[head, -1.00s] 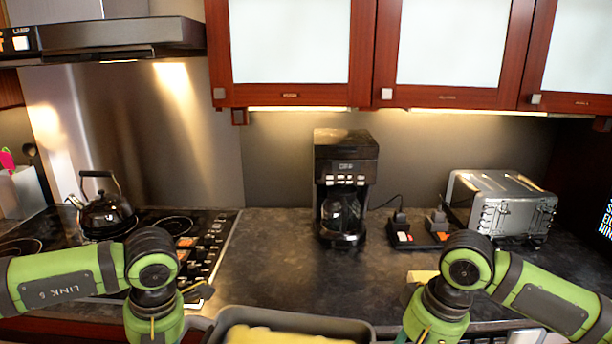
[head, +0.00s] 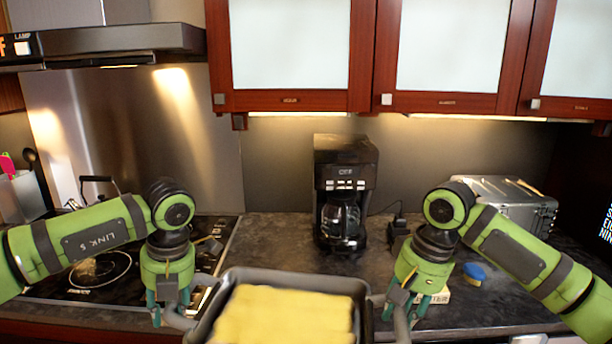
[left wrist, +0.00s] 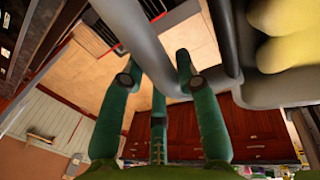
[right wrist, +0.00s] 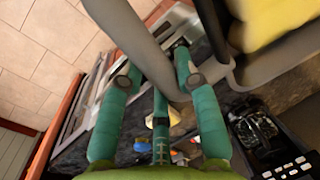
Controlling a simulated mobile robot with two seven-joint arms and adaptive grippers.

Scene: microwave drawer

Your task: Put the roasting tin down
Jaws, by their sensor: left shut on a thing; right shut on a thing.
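The roasting tin (head: 290,276) is dark grey with a yellow slab-like load in it. It is level at the bottom centre of the head view, in front of the counter's front edge, and its near side is cut off. My left gripper (head: 172,315) is shut on the tin's left handle; the grey handle passes between its fingers in the left wrist view (left wrist: 158,78). My right gripper (head: 408,308) is shut on the right handle, which also shows in the right wrist view (right wrist: 150,62). The tin's underside is hidden in the head view.
The dark counter (head: 275,240) is clear behind the tin, up to the coffee maker (head: 345,190). The stove (head: 90,275) and a mostly hidden kettle (head: 98,186) are at left. A silver toaster (head: 505,200) and a small blue item (head: 474,272) are at right.

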